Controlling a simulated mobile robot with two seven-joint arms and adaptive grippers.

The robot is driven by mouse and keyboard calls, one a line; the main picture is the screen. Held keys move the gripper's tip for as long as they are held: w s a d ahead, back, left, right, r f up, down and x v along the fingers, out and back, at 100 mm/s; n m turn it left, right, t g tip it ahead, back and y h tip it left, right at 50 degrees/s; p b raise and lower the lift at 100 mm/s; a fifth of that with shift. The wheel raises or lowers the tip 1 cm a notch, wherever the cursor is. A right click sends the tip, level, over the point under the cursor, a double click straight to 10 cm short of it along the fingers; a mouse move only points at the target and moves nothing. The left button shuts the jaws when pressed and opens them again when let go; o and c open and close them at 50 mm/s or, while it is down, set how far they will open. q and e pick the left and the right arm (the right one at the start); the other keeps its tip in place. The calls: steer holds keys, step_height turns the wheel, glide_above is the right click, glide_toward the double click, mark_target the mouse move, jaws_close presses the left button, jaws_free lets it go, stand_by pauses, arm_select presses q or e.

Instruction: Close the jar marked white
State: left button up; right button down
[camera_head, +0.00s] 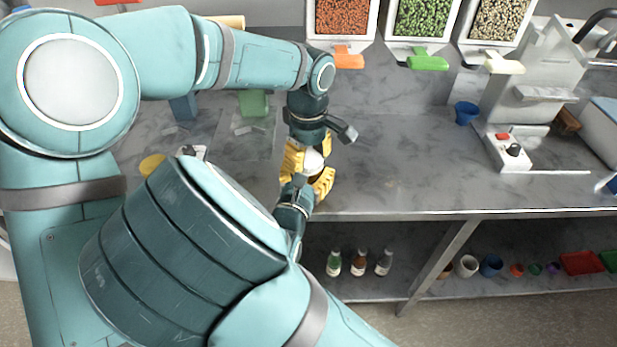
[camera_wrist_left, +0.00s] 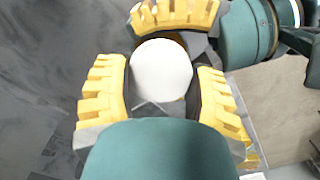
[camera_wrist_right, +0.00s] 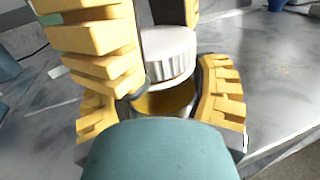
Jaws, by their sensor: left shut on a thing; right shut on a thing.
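The white lid (camera_head: 313,160) and the amber jar (camera_wrist_right: 165,102) are between my two grippers near the front edge of the counter. In the left wrist view the lid (camera_wrist_left: 160,70) is a plain white disc between the yellow fingers of my left gripper (camera_wrist_left: 162,85), which is shut on it. In the right wrist view the ridged lid (camera_wrist_right: 169,54) sits above the jar's mouth; I cannot tell whether they touch. My right gripper (camera_wrist_right: 162,100) is shut on the jar body. The fingers largely hide the jar in the head view.
Bins with orange (camera_head: 342,17), green (camera_head: 423,18) and beige (camera_head: 499,18) contents hang at the back. A blue cup (camera_head: 466,112) and a white switch device (camera_head: 510,150) stand on the right. Bottles (camera_head: 359,262) and small containers fill the lower shelf. The counter's middle right is clear.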

arm_select(q)
steer(key=m, duration=0.5)
steer(key=shift+m, duration=0.4)
steer(key=m, duration=1.2)
steer(key=shift+f, duration=0.1)
steer(key=m, duration=0.6)
steer(key=shift+m, duration=0.3)
steer(key=o, duration=1.3)
steer(key=shift+c, duration=0.2)
steer(key=shift+r, duration=2.3)
steer(key=shift+o, duration=0.2)
